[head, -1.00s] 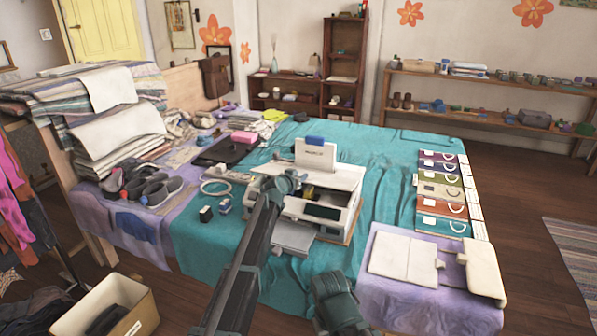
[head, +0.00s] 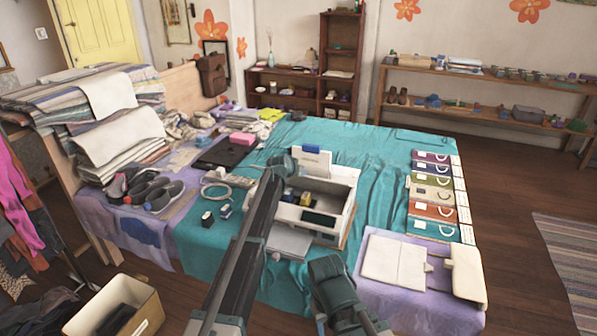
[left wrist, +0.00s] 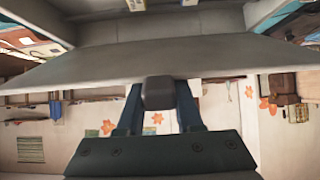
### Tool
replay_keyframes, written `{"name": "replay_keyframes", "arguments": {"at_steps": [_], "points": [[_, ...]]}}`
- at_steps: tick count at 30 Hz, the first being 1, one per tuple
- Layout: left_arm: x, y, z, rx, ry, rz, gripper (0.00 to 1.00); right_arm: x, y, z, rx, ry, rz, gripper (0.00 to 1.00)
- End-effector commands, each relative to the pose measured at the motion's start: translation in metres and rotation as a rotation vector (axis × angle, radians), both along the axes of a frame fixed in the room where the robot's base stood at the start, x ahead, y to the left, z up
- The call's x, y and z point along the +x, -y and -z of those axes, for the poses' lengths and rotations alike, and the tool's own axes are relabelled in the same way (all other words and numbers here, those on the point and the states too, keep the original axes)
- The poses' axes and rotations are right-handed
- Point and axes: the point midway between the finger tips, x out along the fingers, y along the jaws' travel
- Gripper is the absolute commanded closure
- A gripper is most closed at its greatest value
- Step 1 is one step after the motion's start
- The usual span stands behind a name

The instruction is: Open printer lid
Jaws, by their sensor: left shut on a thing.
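The white printer (head: 340,222) stands on the teal cloth of the bed. Its front faces me, and its inside shows blue and yellow parts (head: 307,199). A pale panel with a blue clip (head: 311,149) stands upright at its back. My left gripper (head: 283,165) is at the printer's upper left, partly hidden by its own arm. In the left wrist view it is shut on the edge of the pale printer lid (left wrist: 225,55), which crosses the picture as a raised slab. My right arm shows low in the head view; its fingertips are out of view.
Small black and blue boxes (head: 208,219) and a coiled white cable (head: 215,190) lie left of the printer. A grey tray (head: 289,243) sticks out in front. Coloured folders (head: 432,210) lie to the right. An open white folder (head: 396,262) lies at the front right.

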Motion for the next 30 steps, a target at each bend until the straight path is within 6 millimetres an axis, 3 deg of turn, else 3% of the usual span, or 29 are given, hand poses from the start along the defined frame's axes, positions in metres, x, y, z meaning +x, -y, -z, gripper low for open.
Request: {"name": "replay_keyframes", "arguments": {"at_steps": [9, 10, 14, 24, 30], "points": [[0.000, 0.000, 0.000, 0.000, 0.000, 0.000, 1.00, 0.000, 0.000, 0.000, 0.000, 0.000, 0.000, 0.50], [0.000, 0.000, 0.000, 0.000, 0.000, 0.000, 0.60, 0.000, 0.000, 0.000, 0.000, 0.000, 0.000, 0.50], [0.000, 0.000, 0.000, 0.000, 0.000, 0.000, 0.36, 0.000, 0.000, 0.000, 0.000, 0.000, 0.000, 0.50], [-0.001, 0.000, -0.001, 0.000, 0.000, 0.000, 0.35, 0.000, 0.000, -0.001, 0.000, 0.000, 0.000, 0.50], [-0.011, -0.003, -0.010, 0.000, 0.000, 0.000, 0.35, 0.000, 0.000, -0.010, 0.000, 0.000, 0.000, 0.50]]}}
